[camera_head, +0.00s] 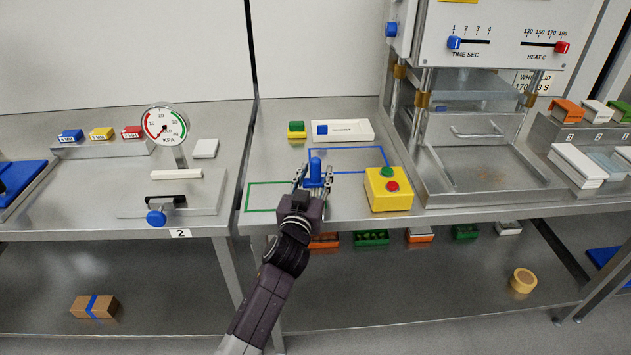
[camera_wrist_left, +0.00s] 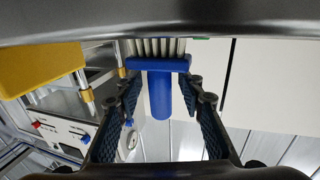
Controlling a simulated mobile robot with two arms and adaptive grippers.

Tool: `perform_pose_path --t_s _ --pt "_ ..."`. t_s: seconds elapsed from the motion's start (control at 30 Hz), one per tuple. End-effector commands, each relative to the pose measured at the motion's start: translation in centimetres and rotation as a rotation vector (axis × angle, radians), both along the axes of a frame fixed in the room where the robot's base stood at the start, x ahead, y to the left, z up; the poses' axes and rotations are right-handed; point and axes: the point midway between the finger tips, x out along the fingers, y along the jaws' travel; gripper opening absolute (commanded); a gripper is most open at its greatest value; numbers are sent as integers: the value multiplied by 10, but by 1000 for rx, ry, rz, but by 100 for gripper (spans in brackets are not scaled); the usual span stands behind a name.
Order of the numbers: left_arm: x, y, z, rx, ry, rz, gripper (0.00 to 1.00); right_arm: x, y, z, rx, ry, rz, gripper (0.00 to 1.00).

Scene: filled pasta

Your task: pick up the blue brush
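My left gripper (camera_head: 314,180) is at the brush, coming from the front. In the left wrist view its fingers (camera_wrist_left: 160,102) are open, one on each side of the handle, with visible gaps to it. My right gripper is not in view.
A yellow box (camera_head: 388,190) with green and red buttons stands close right of the brush. A press (camera_head: 480,150) stands further right. The green outlined area (camera_head: 262,196) at left is clear.

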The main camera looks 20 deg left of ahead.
Motion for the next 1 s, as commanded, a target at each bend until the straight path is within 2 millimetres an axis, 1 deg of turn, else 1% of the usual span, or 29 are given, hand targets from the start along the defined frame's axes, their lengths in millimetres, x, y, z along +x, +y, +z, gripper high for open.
perform_pose_path --t_s 0.03,0.2,0.3,0.57,0.73,0.87,0.97,1.0 --pt "0 0 0 0 0 0 27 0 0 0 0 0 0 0" --pt "0 0 0 0 0 0 9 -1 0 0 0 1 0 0" --pt "0 0 0 0 0 0 0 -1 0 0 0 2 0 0" --pt "0 0 1 0 -1 0 0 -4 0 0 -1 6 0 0" --pt "0 0 10 1 -4 0 0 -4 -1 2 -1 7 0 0" --pt "0 0 27 1 -6 -1 0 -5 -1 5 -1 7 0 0" --pt "0 1 49 2 -8 1 0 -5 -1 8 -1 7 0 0" --pt "0 0 60 2 -9 0 0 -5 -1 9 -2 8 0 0"
